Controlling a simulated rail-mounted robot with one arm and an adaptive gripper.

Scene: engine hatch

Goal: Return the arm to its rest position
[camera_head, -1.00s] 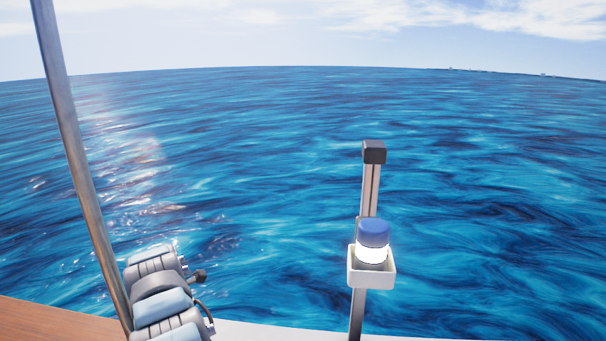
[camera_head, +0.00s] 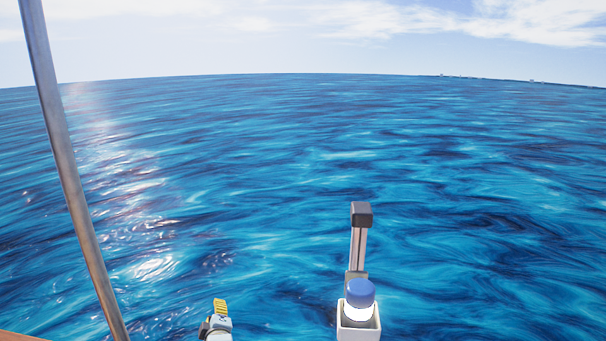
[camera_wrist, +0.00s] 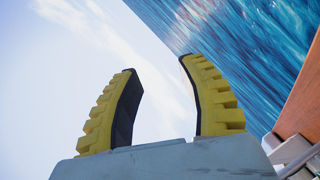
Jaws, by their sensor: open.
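My gripper (camera_wrist: 158,65) is open and empty in the wrist view. Its two yellow fingers with dark inner pads stand apart, with only sky between them. In the head view, a small yellow finger part of my gripper (camera_head: 220,307) shows at the bottom edge, left of centre, against the water. Most of my arm is below the picture, so its full pose is hidden.
A slim post (camera_head: 357,250) with a dark cap carries a white holder (camera_head: 360,334) with a blue-topped white container (camera_head: 360,294), right of my gripper. A metal pole (camera_head: 66,170) leans at left. A wooden edge (camera_wrist: 303,100) shows at right in the wrist view.

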